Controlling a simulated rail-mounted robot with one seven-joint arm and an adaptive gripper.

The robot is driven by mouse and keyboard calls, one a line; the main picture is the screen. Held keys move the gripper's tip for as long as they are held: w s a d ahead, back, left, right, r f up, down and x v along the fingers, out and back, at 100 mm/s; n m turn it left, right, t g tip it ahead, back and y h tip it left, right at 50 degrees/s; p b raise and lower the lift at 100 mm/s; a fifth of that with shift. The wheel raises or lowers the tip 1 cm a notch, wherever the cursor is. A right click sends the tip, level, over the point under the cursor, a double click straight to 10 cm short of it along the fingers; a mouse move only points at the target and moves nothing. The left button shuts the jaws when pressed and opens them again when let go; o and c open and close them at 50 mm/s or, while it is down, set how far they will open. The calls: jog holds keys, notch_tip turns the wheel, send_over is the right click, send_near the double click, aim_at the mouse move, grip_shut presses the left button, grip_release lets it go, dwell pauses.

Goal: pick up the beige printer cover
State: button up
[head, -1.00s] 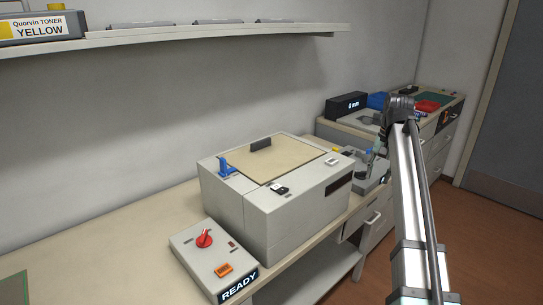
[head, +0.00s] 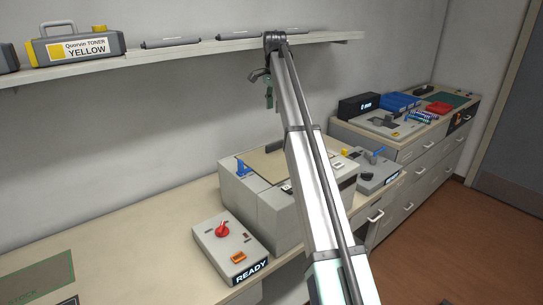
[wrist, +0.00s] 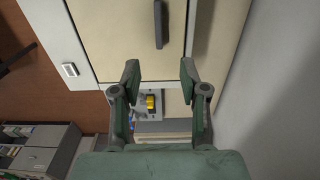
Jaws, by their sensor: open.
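The beige printer cover (head: 262,165) lies flat in the top of the grey printer (head: 238,192), with a dark upright handle (head: 275,147). My arm hides much of it in the head view. In the wrist view the cover (wrist: 112,42) fills the upper middle, and its handle (wrist: 158,24) stands above the gap between my fingers. My gripper (wrist: 159,74) is open and empty, with a finger on each side and apart from the handle. In the head view my gripper (head: 269,92) is above the printer, partly hidden by my arm.
A control box with a red knob (head: 222,229) and a READY display stands in front left of the printer. A shelf (head: 180,58) with a yellow-labelled toner (head: 78,46) runs along the wall above. Another grey device (head: 375,168) sits right of the printer.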

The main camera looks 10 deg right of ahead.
jog(key=p, duration=0.3)
send_near(275, 143)
notch_tip(275, 143, down, 5)
jog(key=shift+f, duration=0.15)
jog(key=shift+f+p, duration=0.8)
jog(key=shift+f, duration=1.8)
grip_shut()
